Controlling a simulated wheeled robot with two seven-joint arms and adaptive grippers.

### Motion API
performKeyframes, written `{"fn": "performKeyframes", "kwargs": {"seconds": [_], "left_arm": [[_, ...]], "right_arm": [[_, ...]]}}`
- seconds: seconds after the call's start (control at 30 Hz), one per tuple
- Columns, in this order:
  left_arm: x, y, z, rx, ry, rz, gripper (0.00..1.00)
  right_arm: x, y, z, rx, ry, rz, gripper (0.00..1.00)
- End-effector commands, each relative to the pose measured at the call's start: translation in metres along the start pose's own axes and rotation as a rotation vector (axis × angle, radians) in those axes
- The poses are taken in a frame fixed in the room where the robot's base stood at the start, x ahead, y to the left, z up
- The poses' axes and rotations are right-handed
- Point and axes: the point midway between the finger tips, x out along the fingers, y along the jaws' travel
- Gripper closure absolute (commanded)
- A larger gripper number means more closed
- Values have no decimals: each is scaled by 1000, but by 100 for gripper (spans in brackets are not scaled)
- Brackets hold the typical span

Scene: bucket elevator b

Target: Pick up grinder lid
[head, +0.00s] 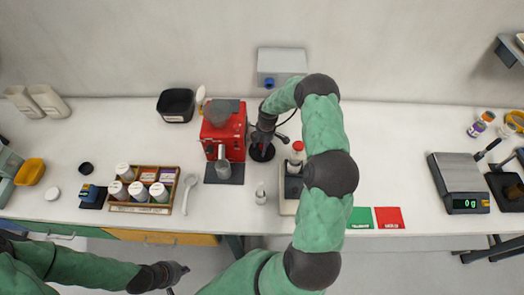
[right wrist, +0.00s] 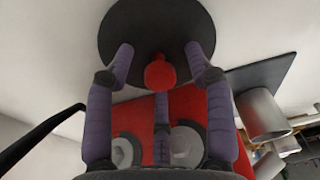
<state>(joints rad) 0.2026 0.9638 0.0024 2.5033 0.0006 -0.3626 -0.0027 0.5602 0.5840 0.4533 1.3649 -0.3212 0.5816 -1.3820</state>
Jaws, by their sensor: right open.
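The grinder lid, a black disc with a round red knob, lies on the white table just right of the red grinder (head: 222,130). Its disc (head: 262,153) is partly hidden under my right gripper (head: 266,127) in the head view. In the right wrist view the lid (right wrist: 155,25) fills the top middle, its red knob (right wrist: 160,73) between the spread fingers of my right gripper (right wrist: 161,62). The fingers are open, with gaps to the knob visible on both sides. My left gripper (head: 177,272) is low at the front, in front of the table edge, away from the lid.
A metal cup (head: 222,166) stands before the grinder. A wooden box (head: 170,208) of jars stands left. A grey box (head: 281,63) is on the wall behind.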

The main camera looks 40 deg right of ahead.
Motion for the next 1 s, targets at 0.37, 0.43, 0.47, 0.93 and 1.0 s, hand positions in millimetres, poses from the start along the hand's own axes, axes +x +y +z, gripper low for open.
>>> {"fn": "performKeyframes", "kwargs": {"seconds": [0.37, 0.43, 0.47, 0.93, 1.0], "left_arm": [[0, 0, 0, 0, 0, 0, 100], [0, 0, 0, 0, 0, 0, 100], [0, 0, 0, 0, 0, 0, 100], [3, -1, 0, 0, 0, 0, 100], [4, -1, 0, 0, 0, 0, 100]], "right_arm": [[0, 0, 0, 0, 0, 0, 100], [0, 0, 0, 0, 0, 0, 100], [0, 0, 0, 0, 0, 0, 100], [-24, 0, 5, 0, 0, 3, 100], [-36, 0, 3, -1, 0, 4, 100]]}}
